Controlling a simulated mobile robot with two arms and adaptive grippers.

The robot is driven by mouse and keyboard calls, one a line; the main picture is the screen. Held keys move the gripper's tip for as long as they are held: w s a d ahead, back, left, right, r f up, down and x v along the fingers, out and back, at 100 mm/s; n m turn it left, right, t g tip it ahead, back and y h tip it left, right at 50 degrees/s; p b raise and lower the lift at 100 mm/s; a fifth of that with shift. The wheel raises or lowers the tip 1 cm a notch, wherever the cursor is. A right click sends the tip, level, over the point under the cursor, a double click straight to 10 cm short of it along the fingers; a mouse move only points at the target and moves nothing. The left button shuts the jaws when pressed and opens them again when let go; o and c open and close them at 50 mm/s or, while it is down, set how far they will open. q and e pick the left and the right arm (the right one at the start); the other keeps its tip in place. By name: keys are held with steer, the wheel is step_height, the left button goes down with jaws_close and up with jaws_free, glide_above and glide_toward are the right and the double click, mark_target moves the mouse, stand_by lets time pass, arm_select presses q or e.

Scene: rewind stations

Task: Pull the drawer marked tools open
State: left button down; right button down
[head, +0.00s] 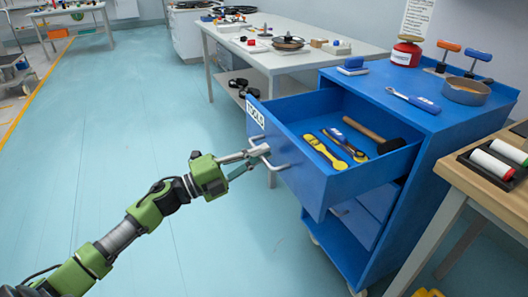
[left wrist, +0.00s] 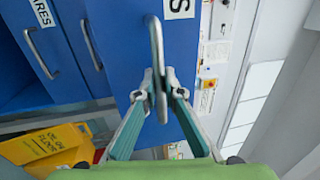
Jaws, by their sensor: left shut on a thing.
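The blue drawer (head: 318,193) marked TOOLS stands well out from the blue cabinet (head: 420,135). Its label (head: 255,115) is on the front, above the handle. Inside lie a yellow wrench (head: 323,150), another blue and yellow tool (head: 344,145) and a hammer (head: 365,134). My left gripper (head: 258,156) is shut on the drawer's metal handle (head: 268,154). In the left wrist view the two fingers close around the handle bar (left wrist: 157,65), and only part of the label (left wrist: 179,9) shows. My right gripper is not in view.
Lower drawers (head: 365,215) of the cabinet are closed. On its top are a red canister (head: 405,54), a pan (head: 466,91) and a blue-handled tool (head: 413,100). A wooden bench (head: 480,185) stands close at the right. A white table (head: 290,62) is behind. The floor at left is clear.

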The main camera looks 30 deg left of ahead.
arm_select(q)
steer(key=shift+f, duration=0.1)
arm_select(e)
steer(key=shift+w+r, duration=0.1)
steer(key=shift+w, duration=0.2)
arm_select(q)
steer(key=c, duration=2.2)
jaws_free()
steer(key=shift+o, duration=0.2)
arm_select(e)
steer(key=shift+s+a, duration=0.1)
arm_select(q)
steer(key=shift+s+a, duration=0.1)
steer(key=v, duration=1.2)
